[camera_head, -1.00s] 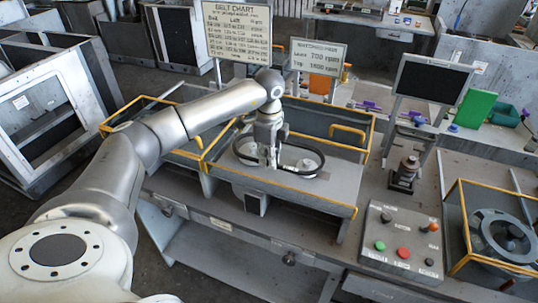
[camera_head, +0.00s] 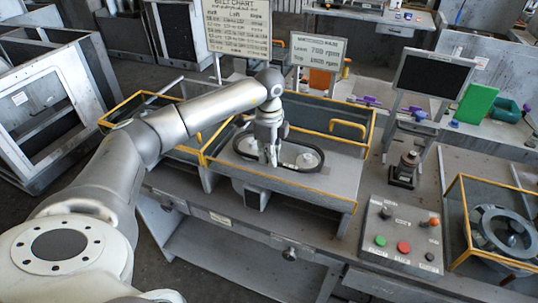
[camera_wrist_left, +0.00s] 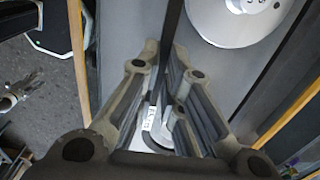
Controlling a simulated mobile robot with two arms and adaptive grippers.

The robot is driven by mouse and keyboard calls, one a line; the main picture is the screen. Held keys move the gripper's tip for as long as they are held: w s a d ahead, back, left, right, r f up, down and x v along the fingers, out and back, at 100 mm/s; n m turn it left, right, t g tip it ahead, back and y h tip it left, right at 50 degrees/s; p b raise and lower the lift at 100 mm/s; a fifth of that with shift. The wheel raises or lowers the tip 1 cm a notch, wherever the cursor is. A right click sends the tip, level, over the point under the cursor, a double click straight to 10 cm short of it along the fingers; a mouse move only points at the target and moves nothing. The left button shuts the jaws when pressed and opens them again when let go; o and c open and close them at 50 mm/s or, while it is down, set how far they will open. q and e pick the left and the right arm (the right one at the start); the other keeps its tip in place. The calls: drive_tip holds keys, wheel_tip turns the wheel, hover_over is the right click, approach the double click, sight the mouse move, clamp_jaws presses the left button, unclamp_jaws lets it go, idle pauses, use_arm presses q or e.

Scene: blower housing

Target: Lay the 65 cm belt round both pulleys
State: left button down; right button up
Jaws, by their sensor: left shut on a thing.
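The belt (camera_head: 303,144) is a thin black loop in the open yellow-edged housing. In the head view it runs as a long oval that appears to lie around both pulleys; whether it is seated in their grooves I cannot tell. The right pulley (camera_head: 308,160) is a pale disc inside the loop. The left pulley (camera_head: 246,145) is partly hidden by my gripper. My left gripper (camera_head: 268,161) points down, shut on the belt between the pulleys. In the left wrist view the belt (camera_wrist_left: 172,35) runs between the fingers, beside a large silver pulley (camera_wrist_left: 238,12). My right gripper is not in view.
Yellow rails (camera_head: 290,187) edge the housing. A belt chart sign (camera_head: 238,27) and a speed sign (camera_head: 318,50) stand behind. A button panel (camera_head: 402,235), a dark screen (camera_head: 428,76) and a caged fan wheel (camera_head: 505,232) are to the right.

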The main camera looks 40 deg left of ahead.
use_arm(q)
drive_tip(key=shift+f, duration=0.35)
idle(0.3)
drive_tip(key=shift+f+b, duration=0.25)
drive_tip(key=shift+b, duration=0.05)
drive_tip(key=shift+f, duration=0.1)
idle(0.4)
drive_tip(key=shift+f, duration=0.3)
drive_tip(key=c, duration=1.5)
unclamp_jaws()
drive_tip(key=shift+r, duration=0.1)
drive_tip(key=shift+r+p, duration=2.55)
drive_tip(key=shift+r, duration=1.2)
